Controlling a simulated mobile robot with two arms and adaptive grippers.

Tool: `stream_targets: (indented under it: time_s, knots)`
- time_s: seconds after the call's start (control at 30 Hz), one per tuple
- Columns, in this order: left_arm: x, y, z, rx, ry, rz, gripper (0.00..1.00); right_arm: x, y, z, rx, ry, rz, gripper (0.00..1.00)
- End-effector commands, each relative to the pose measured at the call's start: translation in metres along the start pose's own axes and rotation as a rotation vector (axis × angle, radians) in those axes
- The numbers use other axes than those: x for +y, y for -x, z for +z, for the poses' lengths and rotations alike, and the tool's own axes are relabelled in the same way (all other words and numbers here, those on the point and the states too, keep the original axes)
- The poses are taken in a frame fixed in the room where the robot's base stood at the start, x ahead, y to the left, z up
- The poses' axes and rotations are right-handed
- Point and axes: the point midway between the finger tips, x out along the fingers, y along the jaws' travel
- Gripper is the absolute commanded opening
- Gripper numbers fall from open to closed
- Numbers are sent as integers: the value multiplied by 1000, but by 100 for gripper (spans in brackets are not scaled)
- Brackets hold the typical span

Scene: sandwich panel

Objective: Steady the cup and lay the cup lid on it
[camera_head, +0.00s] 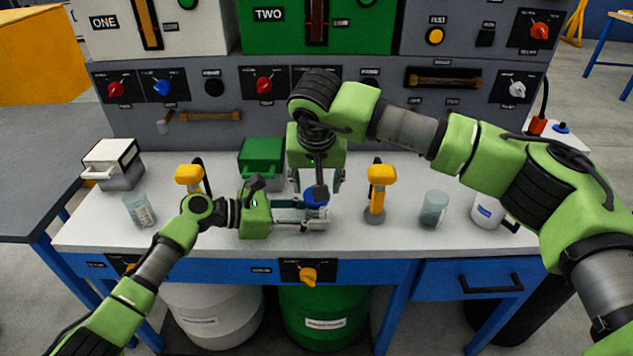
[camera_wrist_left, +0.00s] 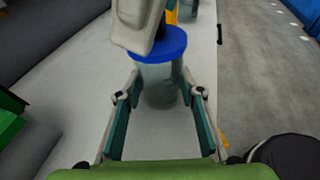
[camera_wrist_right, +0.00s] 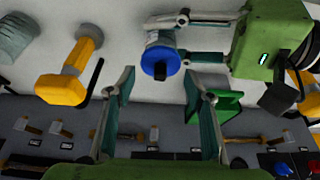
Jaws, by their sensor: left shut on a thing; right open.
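The clear cup (camera_head: 316,213) stands on the white bench top, and its translucent body shows in the left wrist view (camera_wrist_left: 160,88). The blue cup lid (camera_head: 316,196) rests on the cup's rim and looks about level in the left wrist view (camera_wrist_left: 157,45). My left gripper (camera_head: 314,221) is shut on the cup from the left side. My right gripper (camera_head: 318,183) points down above the lid with its fingers apart. The right wrist view shows the lid (camera_wrist_right: 152,56) with its dark knob beyond the gap between the open fingers. The lid's seating around the rim is partly hidden.
Yellow-topped stands (camera_head: 188,174) (camera_head: 377,174) flank the work spot. Other clear cups (camera_head: 139,210) (camera_head: 433,210) stand left and right. A green box (camera_head: 261,158) is behind, a white mug (camera_head: 488,211) at the right. The front bench strip is clear.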

Motion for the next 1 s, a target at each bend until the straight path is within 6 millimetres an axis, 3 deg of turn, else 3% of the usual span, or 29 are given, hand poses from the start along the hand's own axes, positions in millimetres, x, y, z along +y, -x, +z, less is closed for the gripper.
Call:
stream_targets:
  time_s: [0.23, 1.0]
  knots:
    - [0, 0, -1, 1, 1, -1, 28, 0, 4, -2, 1, 0, 0, 48]
    - [0, 0, -1, 1, 1, -1, 28, 0, 48, -20, 2, 0, 0, 48]
